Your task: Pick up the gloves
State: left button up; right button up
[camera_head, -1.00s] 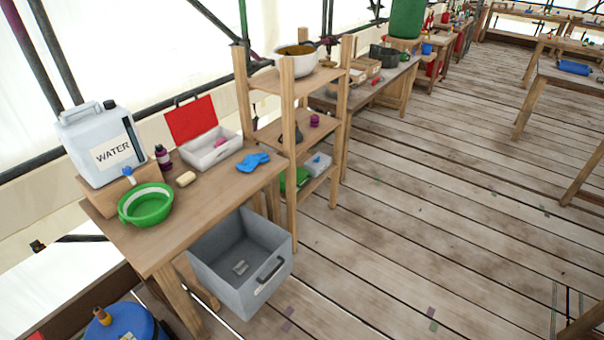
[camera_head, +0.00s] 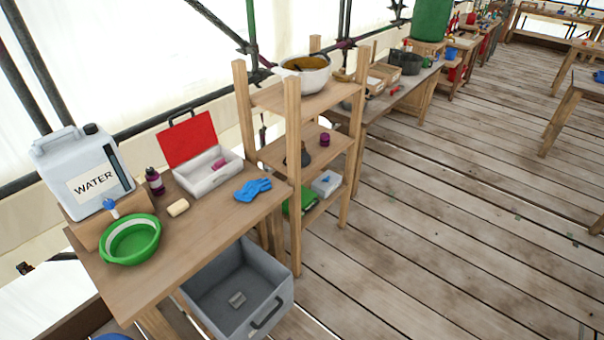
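A blue, soft-looking item that looks like a pair of gloves (camera_head: 253,189) lies flat on the near wooden table (camera_head: 190,240), close to its right edge. It is to the right of an open white box with a red lid (camera_head: 208,170). Neither of my grippers is in view, and nothing is seen touching the gloves.
The table also holds a water canister (camera_head: 88,175), a green basin (camera_head: 131,240), a soap bar (camera_head: 178,208) and a dark bottle (camera_head: 155,182). A grey bin (camera_head: 240,290) stands below. A wooden shelf (camera_head: 295,150) rises just beyond the gloves. The plank floor (camera_head: 440,240) at right is open.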

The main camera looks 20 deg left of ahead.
aim_at(249, 191)
jog(key=z, duration=0.1)
jog(key=i, duration=0.85)
jog(key=u, duration=0.7)
jog(key=i, duration=0.7)
jog(key=u, duration=0.75)
